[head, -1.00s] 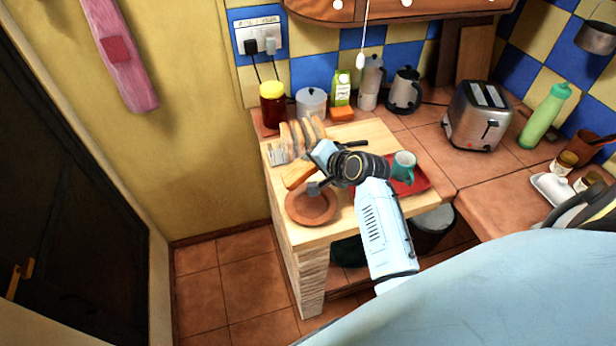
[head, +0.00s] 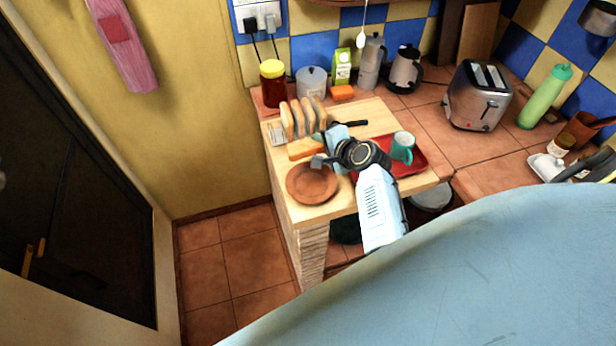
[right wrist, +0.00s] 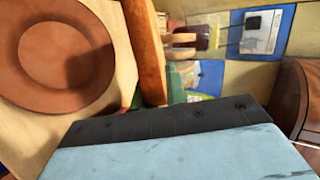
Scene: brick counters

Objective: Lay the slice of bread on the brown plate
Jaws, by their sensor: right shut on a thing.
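The slice of bread (head: 304,150) is held edge-on in my right gripper (head: 326,148), just behind the brown plate (head: 312,184). The plate is round and empty and lies near the front left of the wooden worktop. In the right wrist view the slice (right wrist: 146,50) stands as a narrow upright strip beside the plate (right wrist: 62,55), with a shadow on the plate. The gripper's fingertips are mostly hidden there. I cannot tell the exact gap between slice and worktop. My left gripper is not in view.
A rack of bread slices (head: 302,117) stands close behind the held slice. A teal mug (head: 402,147) on a red tray (head: 412,168) is right of my wrist. A jar (head: 272,85), a pot (head: 312,84) and a toaster (head: 478,95) stand farther back.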

